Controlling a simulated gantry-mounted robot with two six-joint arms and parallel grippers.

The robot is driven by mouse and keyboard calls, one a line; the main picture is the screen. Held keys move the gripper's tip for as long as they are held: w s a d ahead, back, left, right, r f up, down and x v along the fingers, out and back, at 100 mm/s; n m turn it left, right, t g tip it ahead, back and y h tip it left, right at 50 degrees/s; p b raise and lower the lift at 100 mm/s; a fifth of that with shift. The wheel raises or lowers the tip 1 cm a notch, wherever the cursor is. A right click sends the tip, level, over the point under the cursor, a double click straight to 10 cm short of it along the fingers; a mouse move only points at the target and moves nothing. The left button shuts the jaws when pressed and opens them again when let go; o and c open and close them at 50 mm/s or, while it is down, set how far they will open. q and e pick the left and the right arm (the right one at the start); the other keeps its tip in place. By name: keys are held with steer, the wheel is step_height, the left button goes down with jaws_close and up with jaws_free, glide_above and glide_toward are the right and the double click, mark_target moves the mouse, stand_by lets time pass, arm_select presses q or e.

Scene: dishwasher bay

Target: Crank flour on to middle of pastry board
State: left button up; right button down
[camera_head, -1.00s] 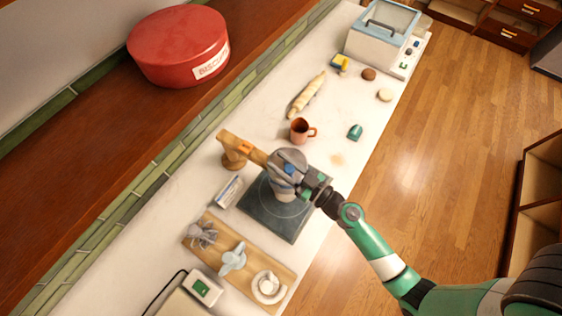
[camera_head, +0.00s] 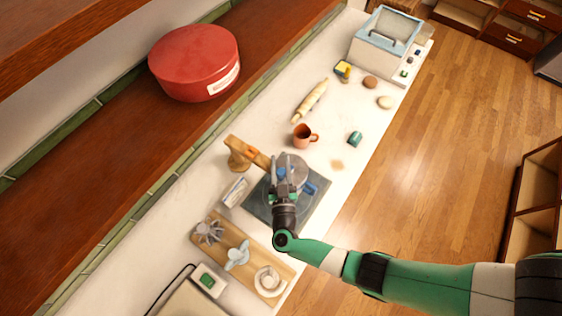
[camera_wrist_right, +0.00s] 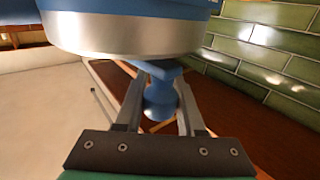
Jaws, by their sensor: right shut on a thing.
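The dark square pastry board (camera_head: 314,210) lies on the white counter. A round grey sifter (camera_head: 305,167) is over it at the end of a wooden stand (camera_head: 238,158), and partly hides the board. In the right wrist view the sifter (camera_wrist_right: 125,35) shows a metal band and blue parts. My right gripper (camera_head: 287,172) is beside the sifter above the board. Its fingers are shut on a blue crank knob (camera_wrist_right: 160,100) under the sifter's edge in the wrist view. Flour on the board cannot be made out. My left gripper is not in view.
A wooden tray (camera_head: 215,247) with several items is nearer. A red biscuit tin (camera_head: 194,62) sits on the shelf.

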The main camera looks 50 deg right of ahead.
steer(key=shift+w+f+m+g+h+b, duration=0.2)
steer(key=shift+m+g+h+b, duration=0.2)
steer(key=shift+m+g+h, duration=0.15)
steer(key=m+g+h+b, duration=0.1)
steer(key=m+g+b, duration=0.1)
steer(key=g+b, duration=0.2)
steer(key=d+m+g+h+b, duration=0.1)
steer(key=m+g+h+b, duration=0.1)
steer(key=b, duration=0.4)
steer(key=d+m+g+h+b, duration=0.1)
steer(key=m+g+h+b, duration=0.1)
steer(key=m+g+b, duration=0.2)
steer(key=shift+w+d+f+g+b, duration=0.15)
steer(key=shift+w+g+b, duration=0.15)
steer(key=shift+g+b, duration=0.7)
steer(key=shift+r+m+g+b, duration=0.2)
steer(key=shift+m+g+b, duration=0.25)
steer(key=shift+b, duration=0.15)
steer(key=shift+r, duration=0.1)
steer(key=c, duration=0.5)
jaws_free()
steer(key=shift+s, duration=0.1)
